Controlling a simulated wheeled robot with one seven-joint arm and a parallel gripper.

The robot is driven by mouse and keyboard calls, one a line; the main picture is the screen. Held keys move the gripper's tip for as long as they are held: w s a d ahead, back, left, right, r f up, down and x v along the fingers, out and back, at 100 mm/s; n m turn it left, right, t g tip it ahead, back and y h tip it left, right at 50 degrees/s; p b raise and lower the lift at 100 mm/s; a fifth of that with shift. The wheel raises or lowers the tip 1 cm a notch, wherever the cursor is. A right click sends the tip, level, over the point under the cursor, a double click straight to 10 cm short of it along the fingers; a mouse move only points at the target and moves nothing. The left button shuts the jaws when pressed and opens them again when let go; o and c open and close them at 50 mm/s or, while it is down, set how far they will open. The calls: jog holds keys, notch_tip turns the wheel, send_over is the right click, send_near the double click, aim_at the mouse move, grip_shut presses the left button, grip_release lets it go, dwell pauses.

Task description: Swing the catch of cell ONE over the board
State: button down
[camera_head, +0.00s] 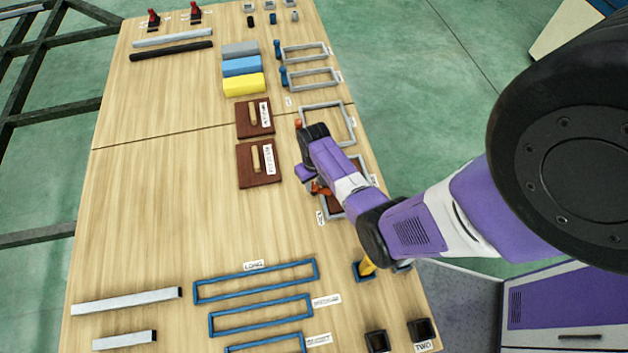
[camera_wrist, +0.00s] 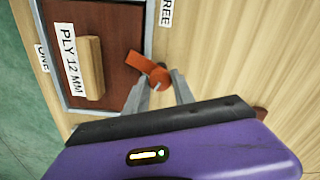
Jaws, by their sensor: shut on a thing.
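Cell ONE's grey frame (camera_wrist: 64,98) holds a dark red-brown board (camera_wrist: 113,37) with a wooden grip block and a "PLY 12 MM" label. The orange-red catch (camera_wrist: 140,62) sits at the frame's edge, its flat arm reaching over the near part of the board. My gripper (camera_wrist: 161,90) has its fingers on either side of the catch's round end and is shut on it. In the head view, my gripper (camera_head: 314,188) is low at the left side of cell ONE, and my wrist hides part of the cell and board (camera_head: 335,204).
Another grey frame (camera_head: 330,106) with an orange-red catch (camera_head: 298,124) lies farther back. Two brown boards (camera_head: 246,118) with grip blocks lie to the left. Blue slots (camera_head: 257,269) lie in front. The table's left middle is clear.

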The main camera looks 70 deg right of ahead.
aim_at(314, 185)
jog(key=n+p, duration=0.1)
jog(key=n, duration=0.3)
jog(key=shift+n, duration=0.4)
dwell(0.4)
jog(key=c, duration=1.1)
grip_release()
jog(key=shift+o, duration=0.2)
jog(key=shift+r+p, duration=0.95)
jog(key=shift+r, duration=3)
